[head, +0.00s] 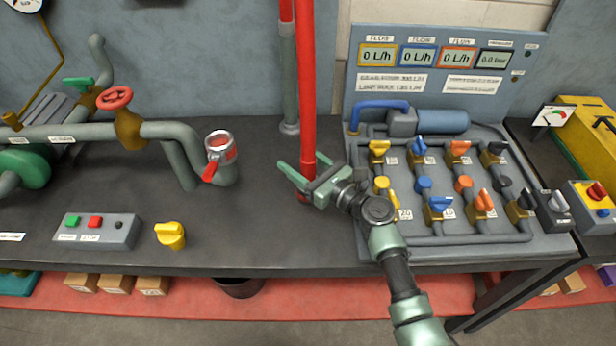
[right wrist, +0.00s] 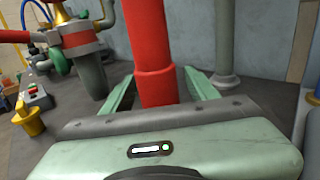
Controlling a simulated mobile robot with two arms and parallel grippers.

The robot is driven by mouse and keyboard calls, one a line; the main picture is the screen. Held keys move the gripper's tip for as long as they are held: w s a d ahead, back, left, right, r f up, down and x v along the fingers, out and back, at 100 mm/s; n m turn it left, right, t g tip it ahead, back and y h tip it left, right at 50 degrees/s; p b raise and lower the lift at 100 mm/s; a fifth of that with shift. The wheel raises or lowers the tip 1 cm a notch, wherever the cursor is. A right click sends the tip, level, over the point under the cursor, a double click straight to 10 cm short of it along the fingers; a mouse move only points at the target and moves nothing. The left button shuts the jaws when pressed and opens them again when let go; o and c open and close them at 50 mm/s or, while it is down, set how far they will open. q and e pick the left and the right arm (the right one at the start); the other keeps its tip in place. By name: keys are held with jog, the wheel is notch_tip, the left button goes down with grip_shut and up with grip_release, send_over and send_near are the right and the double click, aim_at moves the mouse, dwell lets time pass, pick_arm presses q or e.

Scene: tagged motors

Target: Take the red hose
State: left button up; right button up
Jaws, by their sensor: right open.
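The red hose (head: 307,85) hangs down from the top of the head view to just above the bench, with its lower end beside my right gripper. My right gripper (head: 299,174) is open, with its two green fingers on either side of the hose near its lower end. In the right wrist view the hose (right wrist: 151,60) stands upright between the open fingers (right wrist: 160,92), and the gripper body hides its lower end. I cannot tell whether the fingers touch it. My left gripper is not in view.
A pipe coupling with a red lever (head: 219,150) stands left of the hose. A valve panel (head: 440,235) with yellow, blue and orange handles lies to the right. A grey button box (head: 97,231) and yellow knob (head: 170,235) sit at the front left. The bench (head: 260,235) between is clear.

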grip_shut()
jog(key=shift+r, duration=0.1)
